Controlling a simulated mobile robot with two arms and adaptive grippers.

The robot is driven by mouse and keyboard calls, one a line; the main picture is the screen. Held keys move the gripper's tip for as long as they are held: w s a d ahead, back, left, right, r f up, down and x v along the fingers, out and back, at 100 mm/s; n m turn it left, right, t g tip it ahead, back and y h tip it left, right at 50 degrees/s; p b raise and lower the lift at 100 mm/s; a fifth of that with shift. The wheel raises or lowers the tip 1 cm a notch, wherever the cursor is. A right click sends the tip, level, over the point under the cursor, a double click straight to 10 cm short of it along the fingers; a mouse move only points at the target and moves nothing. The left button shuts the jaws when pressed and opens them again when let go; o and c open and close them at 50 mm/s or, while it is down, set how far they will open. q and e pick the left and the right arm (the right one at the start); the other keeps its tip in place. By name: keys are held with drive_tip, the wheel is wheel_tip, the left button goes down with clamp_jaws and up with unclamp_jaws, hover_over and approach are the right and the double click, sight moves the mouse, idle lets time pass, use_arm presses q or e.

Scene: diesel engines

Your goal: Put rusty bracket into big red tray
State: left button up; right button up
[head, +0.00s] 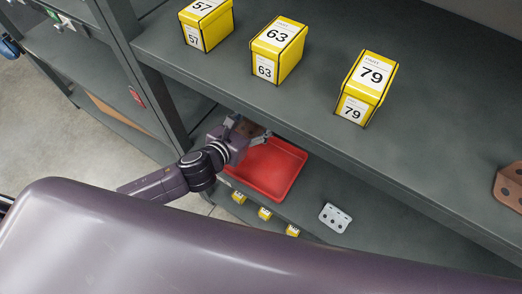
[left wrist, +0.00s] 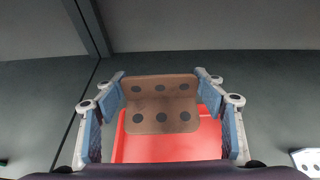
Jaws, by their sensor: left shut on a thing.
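My left gripper (head: 248,131) reaches under the upper shelf, over the back left part of the big red tray (head: 287,166). It is shut on a rusty brown bracket (left wrist: 160,90) with several dark holes, gripped by its two ends between the blue finger pads in the left wrist view. The bracket shows only partly in the head view, among the fingers. In the left wrist view the red tray (left wrist: 170,148) lies behind and below the bracket. The gap between bracket and tray floor is hard to judge. My right gripper is not in view.
A grey holed bracket (head: 335,217) lies on the lower shelf, right of the tray. Small yellow boxes (head: 265,213) stand at that shelf's front. The upper shelf (head: 300,110) overhangs the tray and carries yellow boxes 57, 63 and 79 (head: 367,88) and another rusty bracket (head: 509,187).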

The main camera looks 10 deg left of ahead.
use_arm(q)
wheel_tip(320, 180, down, 8)
drive_tip(key=b, duration=0.2)
hover_over(257, 154)
wheel_tip(257, 154, down, 4)
drive_tip(key=shift+r+b, duration=0.1)
drive_tip(key=shift+b, duration=0.35)
drive_tip(key=shift+f, duration=0.25)
wheel_tip(257, 154, down, 4)
drive_tip(key=shift+f+b, duration=0.1)
drive_tip(key=shift+b, duration=0.75)
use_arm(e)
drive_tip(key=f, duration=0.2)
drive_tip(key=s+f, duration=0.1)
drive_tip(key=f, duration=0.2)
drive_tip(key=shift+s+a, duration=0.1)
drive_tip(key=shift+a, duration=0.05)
